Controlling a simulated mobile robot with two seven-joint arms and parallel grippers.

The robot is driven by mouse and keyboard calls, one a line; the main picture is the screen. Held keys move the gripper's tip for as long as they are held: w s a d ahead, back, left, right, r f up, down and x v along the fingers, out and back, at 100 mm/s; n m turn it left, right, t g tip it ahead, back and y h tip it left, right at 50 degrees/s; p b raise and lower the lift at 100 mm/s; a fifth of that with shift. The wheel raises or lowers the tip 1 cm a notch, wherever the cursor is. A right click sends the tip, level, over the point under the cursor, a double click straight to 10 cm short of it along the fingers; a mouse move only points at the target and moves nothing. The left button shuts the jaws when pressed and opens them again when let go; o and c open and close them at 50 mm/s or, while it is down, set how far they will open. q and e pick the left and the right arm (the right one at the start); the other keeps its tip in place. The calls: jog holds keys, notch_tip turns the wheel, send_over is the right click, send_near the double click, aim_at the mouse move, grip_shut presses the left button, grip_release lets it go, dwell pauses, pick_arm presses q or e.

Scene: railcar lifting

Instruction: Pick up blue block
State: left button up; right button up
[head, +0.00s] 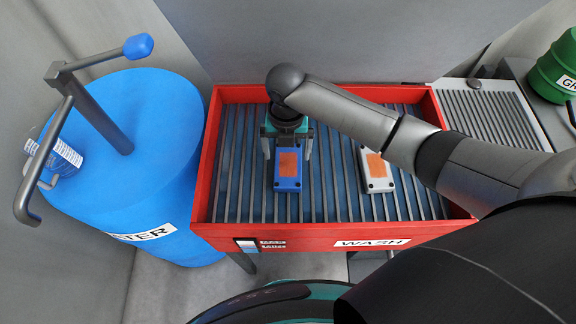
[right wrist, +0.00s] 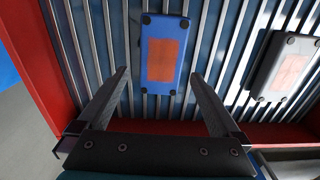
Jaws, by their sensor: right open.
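The blue block (head: 288,172) has an orange patch on top and lies on the slatted floor of the red wash tray (head: 330,238). In the right wrist view, the blue block (right wrist: 164,54) lies ahead of the fingers, roughly centred between their lines. My right gripper (head: 287,150) is over the far part of the blue block in the head view. In the right wrist view, my right gripper (right wrist: 160,82) is open, with nothing held between its fingers. My left gripper is not in view.
A white block (head: 376,169) with an orange patch lies right of the blue one in the tray. A blue water barrel (head: 140,130) with a grey pump handle stands at the left. A green container (head: 556,70) is at the far right.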

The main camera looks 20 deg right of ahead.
aim_at(288, 163)
jog(key=shift+w+d+f+b, duration=0.15)
jog(key=shift+f+b, duration=0.05)
jog(key=shift+f, duration=1.2)
jog(key=shift+w+d+f+b, duration=0.1)
jog(key=shift+f+b, duration=0.05)
jog(key=shift+f, duration=1.2)
jog(key=shift+r, duration=0.1)
jog(key=c, duration=1.5)
